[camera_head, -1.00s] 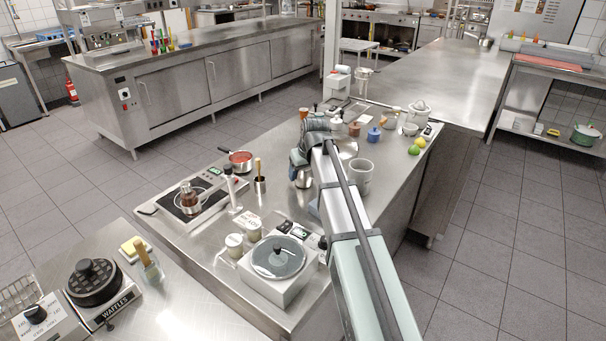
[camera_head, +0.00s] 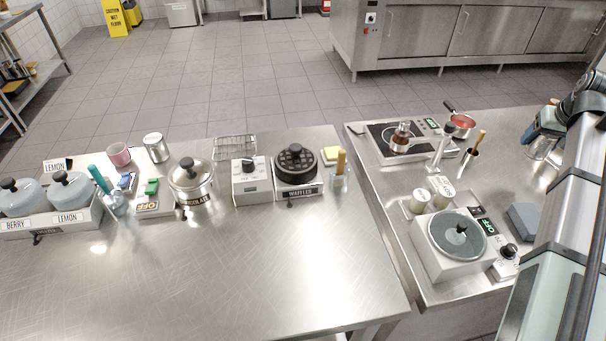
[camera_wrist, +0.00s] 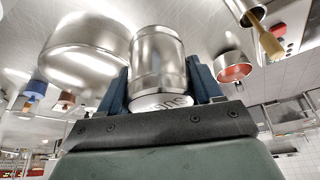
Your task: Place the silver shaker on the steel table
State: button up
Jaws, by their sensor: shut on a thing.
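A silver shaker (camera_wrist: 158,60), a shiny cylinder with partly legible lettering on its white end, sits between the two blue fingers of my gripper (camera_wrist: 160,85) in the wrist view. The fingers are shut on it. In the head view the shaker (camera_head: 540,148) is at the right edge, under my gripper (camera_head: 545,130), above the right-hand counter; its exact height is unclear. A steel table (camera_head: 250,270) fills the lower left of the head view, with a broad bare front. A second steel surface (camera_head: 385,185) lies to its right.
On the table's back stand a waffle iron (camera_head: 295,165), a chocolate pot (camera_head: 190,180), a silver canister (camera_head: 156,148) and lidded tubs (camera_head: 70,188).

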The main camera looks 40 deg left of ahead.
jog(key=r, duration=0.3)
jog(key=a+r, duration=0.1)
jog(key=r, duration=0.1)
jog(key=shift+w+r, duration=0.1)
jog(key=shift+r, duration=0.05)
jog(key=s+a+n+y, duration=0.25)
jog(key=a+n, duration=0.25)
jog(key=a, duration=2.9)
jog(key=s+a+n+g, duration=0.1)
jog(key=s+a, duration=0.4)
jog(key=a, duration=0.4)
jog(key=s+a+n, duration=0.2)
jog(key=s+a, duration=0.3)
jog(key=a, duration=0.4)
jog(key=s+a+n+g, duration=0.1)
jog(key=s+a, duration=0.4)
jog(key=a, duration=0.4)
jog(key=s+a+n+g, duration=0.2)
jog(key=s+a+n, duration=0.3)
jog(key=s+a, duration=2.05)
jog(key=shift+y, duration=0.45)
jog(key=shift+s+d+f, duration=0.35)
jog(key=shift+s+f, duration=0.05)
jog(key=shift+f, duration=2.15)
jog(key=shift+s+d+f, duration=0.35)
jog(key=shift+s+f, duration=0.05)
jog(key=shift+f, duration=2.1)
jog(key=shift+s+d+f, duration=0.35)
jog(key=shift+s+f, duration=0.05)
jog(key=shift+f, duration=2.15)
